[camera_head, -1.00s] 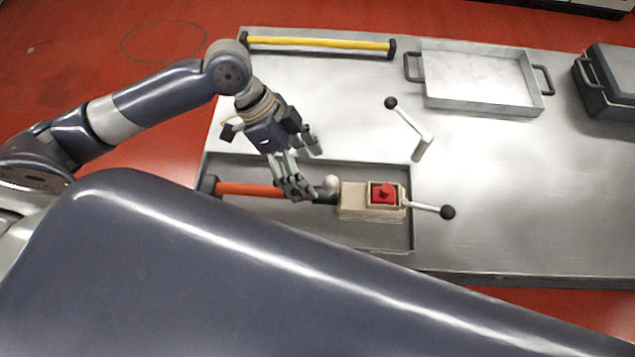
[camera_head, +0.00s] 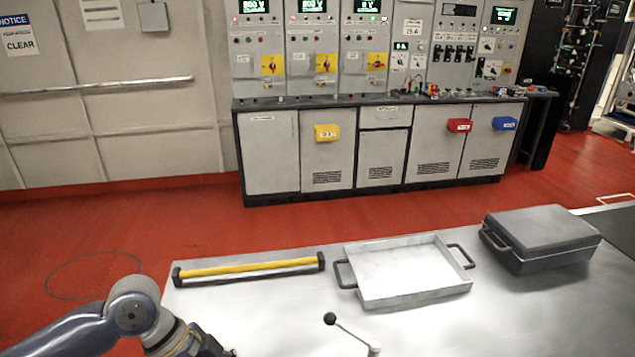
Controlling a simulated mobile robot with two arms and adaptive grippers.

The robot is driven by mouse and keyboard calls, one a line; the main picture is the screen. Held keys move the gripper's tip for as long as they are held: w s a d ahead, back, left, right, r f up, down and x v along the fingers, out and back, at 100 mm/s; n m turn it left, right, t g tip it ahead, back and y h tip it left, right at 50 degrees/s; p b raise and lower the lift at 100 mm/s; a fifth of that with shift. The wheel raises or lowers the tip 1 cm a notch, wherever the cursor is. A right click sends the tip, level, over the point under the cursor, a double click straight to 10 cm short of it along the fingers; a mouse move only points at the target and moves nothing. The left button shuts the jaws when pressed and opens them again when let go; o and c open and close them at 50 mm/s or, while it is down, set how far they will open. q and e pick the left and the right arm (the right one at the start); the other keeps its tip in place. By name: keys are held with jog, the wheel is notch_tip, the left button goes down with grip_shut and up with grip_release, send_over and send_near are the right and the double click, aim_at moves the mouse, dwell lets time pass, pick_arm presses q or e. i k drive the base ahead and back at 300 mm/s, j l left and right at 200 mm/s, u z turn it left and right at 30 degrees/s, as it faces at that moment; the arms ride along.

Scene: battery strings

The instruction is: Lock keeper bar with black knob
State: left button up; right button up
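A white lever bar with a black knob (camera_head: 330,319) rises from the bench at the bottom edge of the head view. Its knob end points up and to the left, and its foot (camera_head: 373,348) is cut off by the frame. My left arm comes in at the bottom left, with only its wrist part in view. The fingers of my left gripper are below the frame, so what they hold or touch is hidden. My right gripper is not in view.
On the metal bench (camera_head: 270,320) lie a yellow bar with black ends (camera_head: 249,268), a shallow metal tray (camera_head: 413,296) with two handles and a closed grey case (camera_head: 541,262). Red floor (camera_head: 330,225) separates the bench from grey control cabinets (camera_head: 380,150).

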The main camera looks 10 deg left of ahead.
aim_at(331, 319)
jog(key=k, duration=1.5)
